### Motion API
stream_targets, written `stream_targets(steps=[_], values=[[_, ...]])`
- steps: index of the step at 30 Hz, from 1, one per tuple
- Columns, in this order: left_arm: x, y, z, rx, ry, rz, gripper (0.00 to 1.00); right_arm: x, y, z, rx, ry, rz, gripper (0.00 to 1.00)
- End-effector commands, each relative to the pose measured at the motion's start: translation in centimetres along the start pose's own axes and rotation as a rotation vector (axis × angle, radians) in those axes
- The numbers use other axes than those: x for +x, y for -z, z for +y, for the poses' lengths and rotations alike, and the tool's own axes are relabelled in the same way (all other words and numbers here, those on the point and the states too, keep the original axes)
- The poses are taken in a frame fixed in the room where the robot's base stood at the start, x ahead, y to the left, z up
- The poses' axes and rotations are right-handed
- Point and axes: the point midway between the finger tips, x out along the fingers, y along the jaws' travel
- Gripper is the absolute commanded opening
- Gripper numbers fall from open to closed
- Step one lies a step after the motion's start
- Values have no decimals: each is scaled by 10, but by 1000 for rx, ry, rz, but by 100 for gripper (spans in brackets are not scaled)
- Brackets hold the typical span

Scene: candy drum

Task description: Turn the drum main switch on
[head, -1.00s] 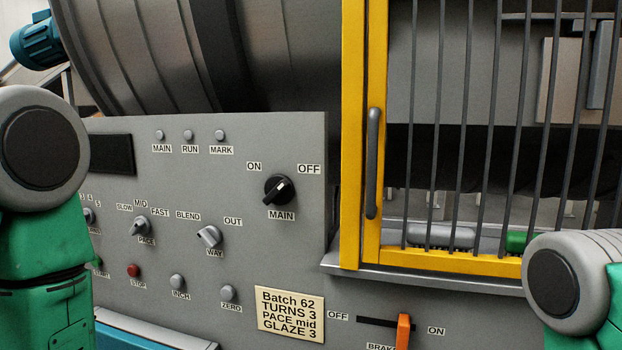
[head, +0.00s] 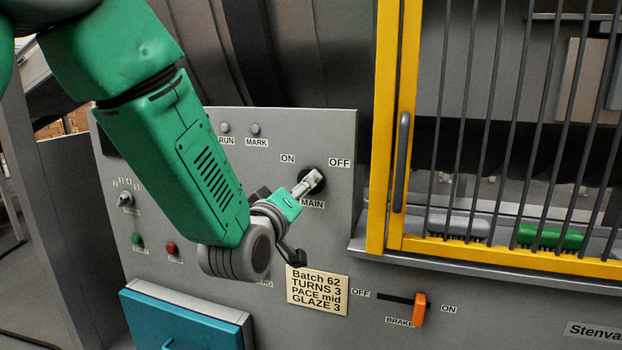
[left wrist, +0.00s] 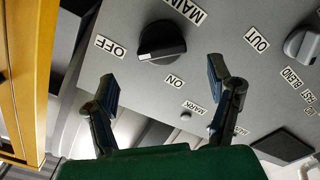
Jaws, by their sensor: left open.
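The black MAIN switch knob (head: 317,178) is on the grey control panel (head: 345,215), with ON at its upper left and OFF at its upper right. In the head view my left gripper (head: 288,203) is in front of the knob and partly covers it. In the left wrist view the knob (left wrist: 162,42) shows clearly, with its white mark on the side towards the OFF label (left wrist: 110,46). There my left gripper (left wrist: 162,78) is open and empty, its two fingers apart, with the knob ahead of the gap. My right gripper is not in view.
A yellow-framed barred door (head: 390,130) stands right of the panel. The orange brake lever (head: 419,309) is below, near its ON label. The WAY knob (left wrist: 302,45) is close by in the wrist view. A teal box (head: 180,325) juts out at lower left.

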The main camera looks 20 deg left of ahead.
Motion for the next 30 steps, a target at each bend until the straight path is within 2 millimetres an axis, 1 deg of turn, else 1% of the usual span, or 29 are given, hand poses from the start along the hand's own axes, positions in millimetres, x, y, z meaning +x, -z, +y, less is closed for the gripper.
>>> stream_targets(steps=[1,3,6,9,15,22,23,24,27,30], values=[[11,1,0,1,1,0,74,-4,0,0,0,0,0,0],[25,1,1,0,0,0,74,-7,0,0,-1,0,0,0],[42,-1,2,2,0,-1,74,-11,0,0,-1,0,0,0],[53,-1,3,3,0,0,74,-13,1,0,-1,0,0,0],[64,-3,4,5,0,0,74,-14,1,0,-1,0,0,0],[65,-2,2,3,0,-1,74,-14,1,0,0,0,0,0],[65,-2,2,3,0,-1,71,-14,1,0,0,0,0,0],[65,-1,2,2,0,-1,57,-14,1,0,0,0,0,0],[65,0,1,2,-1,-1,24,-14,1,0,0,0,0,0],[65,0,1,1,-1,1,24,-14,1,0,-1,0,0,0]])
